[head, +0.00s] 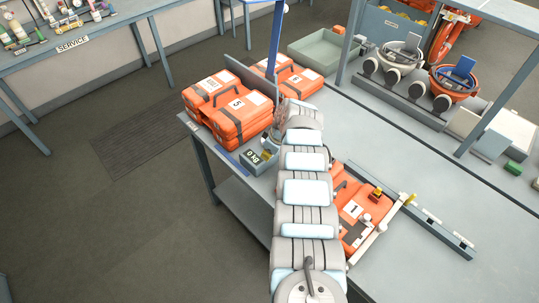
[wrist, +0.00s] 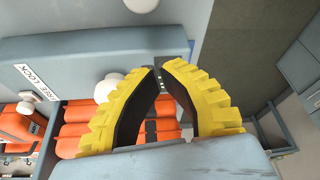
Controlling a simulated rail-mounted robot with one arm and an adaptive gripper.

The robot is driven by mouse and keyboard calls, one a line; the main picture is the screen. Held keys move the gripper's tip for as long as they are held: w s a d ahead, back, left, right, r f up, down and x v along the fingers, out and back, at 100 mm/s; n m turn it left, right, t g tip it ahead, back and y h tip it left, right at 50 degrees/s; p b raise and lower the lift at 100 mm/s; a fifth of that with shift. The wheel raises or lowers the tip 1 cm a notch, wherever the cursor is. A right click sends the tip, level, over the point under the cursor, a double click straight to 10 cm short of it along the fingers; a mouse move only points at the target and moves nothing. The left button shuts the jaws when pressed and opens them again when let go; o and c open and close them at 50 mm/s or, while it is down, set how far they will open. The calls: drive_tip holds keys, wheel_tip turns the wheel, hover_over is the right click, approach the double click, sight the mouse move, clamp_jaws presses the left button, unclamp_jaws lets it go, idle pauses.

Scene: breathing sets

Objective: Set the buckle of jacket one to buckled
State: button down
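Jacket one, an orange pack marked 1 (head: 354,209), lies on the bench at the right of my arm in the head view. My arm hides its left part. A dark patch (head: 355,233) shows on its lower face; I cannot tell whether this is the buckle or how the buckle is set. My gripper (wrist: 158,70) has yellow ribbed fingers with dark inner pads. Its tips are close together with a narrow gap and nothing visibly held. Orange padded forms (wrist: 83,125) lie behind the fingers in the wrist view; which jacket they belong to is unclear.
A pale bar (head: 370,243) crosses beside jacket one. A grey panel labelled FREE LOCK (wrist: 62,60) and a white knob (wrist: 107,90) are near my fingers.

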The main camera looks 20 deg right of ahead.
drive_tip(key=shift+w+f+b, duration=0.1)
drive_tip(key=shift+f+b, duration=0.25)
drive_tip(key=shift+f, duration=0.2)
drive_tip(key=shift+s+d+r+p, duration=0.15)
drive_tip(key=shift+s+d+p, duration=0.55)
drive_tip(key=shift+p, duration=1)
drive_tip(key=shift+s+d+r+p, duration=0.1)
drive_tip(key=shift+s+d+p, duration=0.55)
drive_tip(key=shift+p, duration=1)
drive_tip(key=shift+s+a, duration=0.1)
drive_tip(key=shift+s, duration=0.1)
drive_tip(key=shift+s, duration=0.1)
